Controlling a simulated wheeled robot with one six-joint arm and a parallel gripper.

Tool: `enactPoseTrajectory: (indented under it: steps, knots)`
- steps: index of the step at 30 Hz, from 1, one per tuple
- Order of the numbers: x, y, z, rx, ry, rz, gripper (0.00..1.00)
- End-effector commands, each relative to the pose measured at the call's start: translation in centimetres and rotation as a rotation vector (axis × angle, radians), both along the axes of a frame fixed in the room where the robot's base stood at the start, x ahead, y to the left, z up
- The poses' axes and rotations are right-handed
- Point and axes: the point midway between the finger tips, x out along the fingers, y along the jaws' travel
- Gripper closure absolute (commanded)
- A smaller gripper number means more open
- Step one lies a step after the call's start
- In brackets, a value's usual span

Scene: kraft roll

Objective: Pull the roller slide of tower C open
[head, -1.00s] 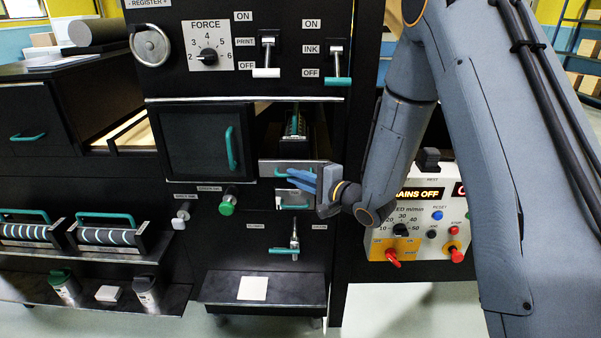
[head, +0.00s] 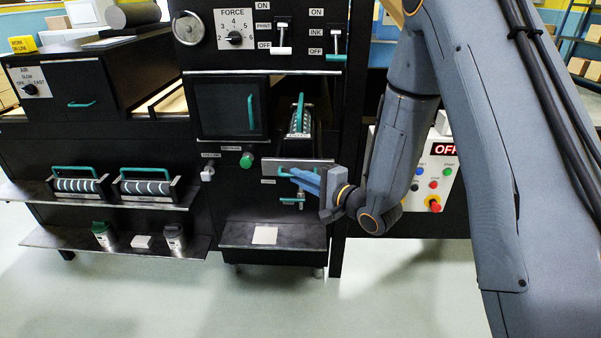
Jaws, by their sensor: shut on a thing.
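The roller slide has a grey metal front plate (head: 310,162) and sticks out of an open bay in the black tower. A dark roller unit (head: 299,122) with a teal handle lies on the slide and shows in the bay. My gripper (head: 294,175) has blue fingers and comes in from the right. It is shut on the teal slide handle (head: 282,172) at the front plate. The fingers hide part of the handle and the tower front below it.
A closed black door (head: 228,108) with a teal handle is left of the bay. A green knob (head: 246,160) sits below it. A low shelf (head: 275,238) with a white pad juts out underneath. A control box (head: 430,178) stands right, behind my arm. The floor in front is clear.

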Motion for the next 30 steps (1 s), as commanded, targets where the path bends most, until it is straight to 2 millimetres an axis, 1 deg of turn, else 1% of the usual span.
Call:
enactPoseTrajectory:
  steps: [1, 3, 8, 13, 22, 23, 24, 26, 30]
  knots:
    - [-0.8, 0.2, -0.1, -0.001, 0.003, 0.007, 1.0]
    - [-1.7, 0.3, -0.1, -0.001, 0.003, 0.007, 1.0]
    - [-3.0, 0.3, -0.1, -0.001, 0.002, 0.007, 1.0]
    - [-3.5, 0.2, -0.1, -0.002, 0.001, 0.005, 1.0]
    - [-3.4, 0.2, -0.1, -0.002, 0.001, 0.002, 1.0]
    - [-3.4, 0.1, -0.1, -0.002, 0.001, 0.002, 0.89]
    - [-3.4, 0.1, -0.1, -0.001, 0.001, 0.002, 0.82]
    - [-3.4, 0.2, -0.1, -0.002, 0.001, 0.002, 0.72]
    - [-3.4, 0.1, -0.1, -0.001, 0.0, 0.001, 0.72]
